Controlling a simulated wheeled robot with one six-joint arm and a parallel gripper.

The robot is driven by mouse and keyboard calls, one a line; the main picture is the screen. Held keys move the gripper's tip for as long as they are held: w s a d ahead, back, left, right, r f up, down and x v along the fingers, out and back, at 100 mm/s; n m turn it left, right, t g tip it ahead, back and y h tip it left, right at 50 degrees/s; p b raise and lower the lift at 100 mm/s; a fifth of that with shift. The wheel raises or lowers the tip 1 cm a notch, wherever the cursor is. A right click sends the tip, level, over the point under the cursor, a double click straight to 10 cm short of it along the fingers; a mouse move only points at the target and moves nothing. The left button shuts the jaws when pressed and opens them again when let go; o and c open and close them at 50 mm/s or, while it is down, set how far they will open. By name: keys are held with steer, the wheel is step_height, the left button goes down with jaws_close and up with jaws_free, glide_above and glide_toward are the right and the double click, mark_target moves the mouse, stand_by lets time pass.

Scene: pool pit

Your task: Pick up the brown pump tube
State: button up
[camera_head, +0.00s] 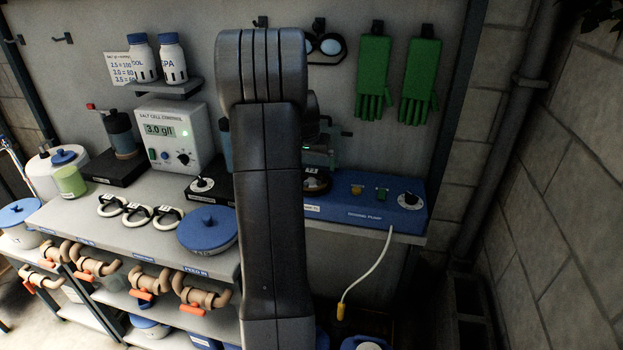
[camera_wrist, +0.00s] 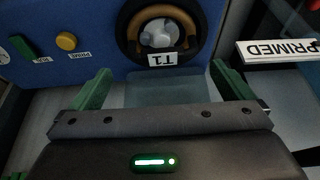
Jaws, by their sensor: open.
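The brown pump tube (camera_wrist: 133,30) shows in the wrist view as a curved band around a grey roller, inside a dark round pump head labelled T1. The pump head sits on the blue dosing pump (camera_head: 370,203). In the head view, my arm hides most of the pump head, and I cannot make out the tube there. My gripper (camera_wrist: 161,84) is open, with its two green fingers wide apart and nothing between them. In the wrist view its fingertips lie below the pump head, one to each side, apart from the tube.
A white hose (camera_head: 367,265) with a yellow tip hangs from the pump's front. Black-and-white rings (camera_head: 139,213) and a blue-lidded tub (camera_head: 207,232) stand on the bench at left. A PRIMED sign (camera_wrist: 279,50) is right of the pump. Green gloves (camera_head: 372,75) hang behind.

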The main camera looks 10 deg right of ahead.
mark_target(312, 171)
steer(key=shift+a+p+x, duration=0.2)
steer(key=shift+p+x, duration=0.6)
steer(key=shift+x, duration=1.85)
steer(key=c, duration=0.8)
